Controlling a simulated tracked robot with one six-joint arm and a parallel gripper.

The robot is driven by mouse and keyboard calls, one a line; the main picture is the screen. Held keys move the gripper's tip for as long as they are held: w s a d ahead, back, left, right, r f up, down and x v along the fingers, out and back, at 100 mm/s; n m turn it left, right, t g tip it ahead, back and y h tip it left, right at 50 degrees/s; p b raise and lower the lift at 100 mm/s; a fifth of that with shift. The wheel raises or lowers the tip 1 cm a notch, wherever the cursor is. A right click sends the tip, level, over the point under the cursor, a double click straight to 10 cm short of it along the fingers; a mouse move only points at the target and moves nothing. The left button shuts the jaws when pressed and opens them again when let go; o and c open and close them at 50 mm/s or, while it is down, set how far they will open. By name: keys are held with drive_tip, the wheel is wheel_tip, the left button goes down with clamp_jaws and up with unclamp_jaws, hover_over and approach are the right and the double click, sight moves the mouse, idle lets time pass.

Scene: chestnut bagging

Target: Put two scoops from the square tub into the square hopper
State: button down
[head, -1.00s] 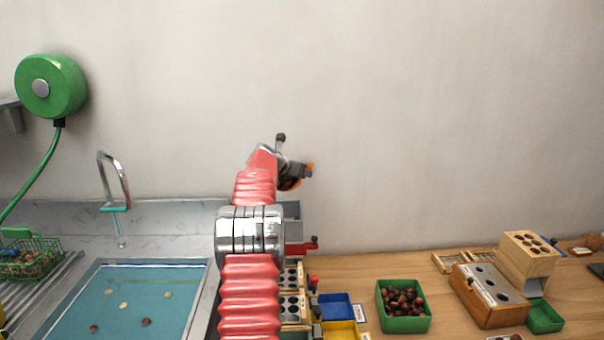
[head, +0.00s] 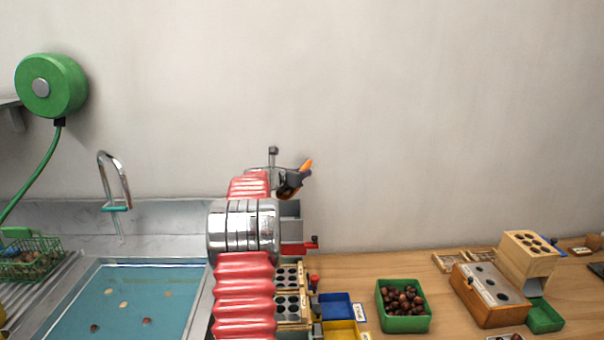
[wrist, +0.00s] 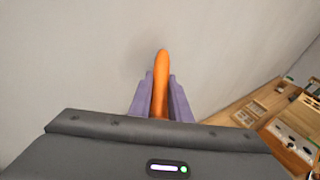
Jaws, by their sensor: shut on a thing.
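My gripper (head: 296,181) is raised in front of the wall, above the back of the counter. It is shut on an orange tool (wrist: 161,75), whose slim rounded shape stands between the purple fingers in the wrist view. In the head view the tool (head: 307,165) points up and right; I cannot tell whether its bowl holds anything. A green square tub (head: 404,325) full of chestnuts stands on the wooden worktop, right of and below my gripper. A grey box-like machine (head: 291,228) with a red lever, perhaps the hopper, is partly hidden behind my arm.
A sink (head: 125,300) with water and floating pieces lies at left. Blue (head: 335,306) and yellow (head: 341,331) trays sit beside my arm. Wooden blocks with holes (head: 490,295) and a small green bin (head: 545,316) stand at right. The worktop behind the tub is clear.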

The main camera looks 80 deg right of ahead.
drive_tip(key=shift+w+r, duration=0.1)
drive_tip(key=shift+w+a+r+g+h, duration=0.15)
drive_tip(key=shift+a+r+g+h, duration=0.15)
drive_tip(key=shift+r+h, duration=0.35)
drive_tip(key=shift+w+a+r+g+h, duration=0.1)
drive_tip(key=shift+a+r+g+h, duration=0.1)
drive_tip(key=shift+a+r+h, duration=0.35)
drive_tip(key=shift+w+a+r+g+h, duration=0.2)
drive_tip(key=shift+a+r+h, duration=0.1)
drive_tip(key=shift+r+h, duration=0.25)
drive_tip(key=shift+w+a+r+g+h, duration=0.1)
drive_tip(key=shift+a+r+g+h, duration=0.15)
drive_tip(key=shift+r+h, duration=0.25)
drive_tip(key=w+a+r+g+h, duration=0.1)
drive_tip(key=a+r+h, duration=0.2)
drive_tip(key=a+h, duration=0.1)
drive_tip(key=shift+w+a+r+g+h, duration=0.3)
drive_tip(key=shift+w+a+g+h, duration=0.05)
drive_tip(key=shift+a, duration=0.1)
drive_tip(key=shift+d, duration=0.1)
